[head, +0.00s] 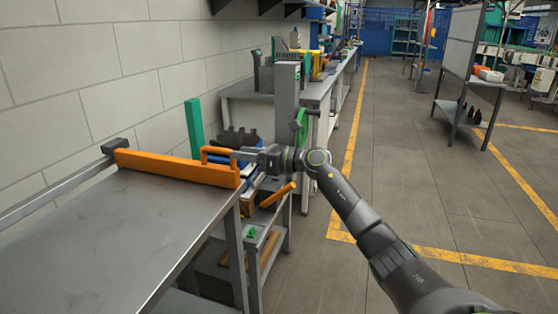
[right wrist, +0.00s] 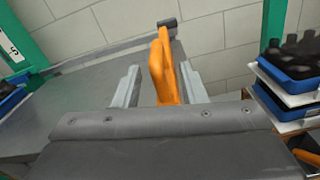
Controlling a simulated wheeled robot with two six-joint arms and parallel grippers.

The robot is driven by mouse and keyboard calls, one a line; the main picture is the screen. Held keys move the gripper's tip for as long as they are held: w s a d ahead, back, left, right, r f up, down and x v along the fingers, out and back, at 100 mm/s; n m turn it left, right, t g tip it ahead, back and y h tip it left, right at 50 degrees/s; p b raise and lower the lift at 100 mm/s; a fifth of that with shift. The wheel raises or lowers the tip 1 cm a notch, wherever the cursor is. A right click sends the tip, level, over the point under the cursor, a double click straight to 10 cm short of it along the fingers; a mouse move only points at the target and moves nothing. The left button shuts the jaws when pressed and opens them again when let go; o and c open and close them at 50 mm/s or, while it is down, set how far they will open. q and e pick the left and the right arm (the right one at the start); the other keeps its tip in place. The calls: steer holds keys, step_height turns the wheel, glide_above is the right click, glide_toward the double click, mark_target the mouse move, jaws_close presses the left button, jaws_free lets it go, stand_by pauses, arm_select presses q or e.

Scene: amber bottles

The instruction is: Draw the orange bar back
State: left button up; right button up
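The orange bar (head: 175,168) lies across the far end of a grey metal table (head: 120,235). Its loop handle (head: 218,152) is at its right end. My right gripper (head: 235,154) is at this handle, with my arm reaching in from the lower right. In the right wrist view the two grey fingers (right wrist: 160,88) stand apart, one on each side of the orange bar (right wrist: 158,65) and its handle (right wrist: 188,80). A gap shows beside each finger, so the gripper looks open. My left gripper is not in view.
A black block (head: 115,146) sits at the rail by the bar's left end, near the wall. A green post (head: 194,128) stands behind the bar. A low rack (head: 262,245) with blue trays stands right of the table. The floor (head: 400,140) to the right is clear.

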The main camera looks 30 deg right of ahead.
steer(key=b+v, duration=0.1)
steer(key=v, duration=0.9)
steer(key=shift+b, duration=0.35)
steer(key=shift+d, duration=0.15)
